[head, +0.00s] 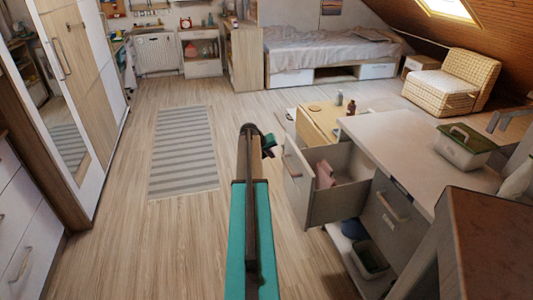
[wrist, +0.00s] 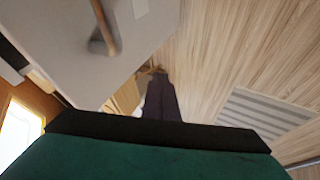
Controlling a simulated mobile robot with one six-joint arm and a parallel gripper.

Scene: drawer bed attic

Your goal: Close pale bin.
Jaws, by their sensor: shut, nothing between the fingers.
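The pale bin appears to be the open drawer (head: 297,185) pulled out to the left from the pale counter in the head view. Its pale front and a handle stub show at its near left end, and a pink item (head: 325,174) lies inside. A pale panel (wrist: 70,50) with a handle (wrist: 103,30), likely this drawer's front, fills the upper left of the wrist view. My gripper (head: 265,140) is shut and empty, just left of the drawer front and apart from it in the head view. The fingers also show in the wrist view (wrist: 160,98).
A box with a green lid (head: 465,148) stands on the counter (head: 400,140). A closed drawer (head: 390,210) and open shelf bins (head: 368,257) are below. A wooden low table (head: 318,122) stands behind. The floor left of my arm is clear around a striped rug (head: 184,150).

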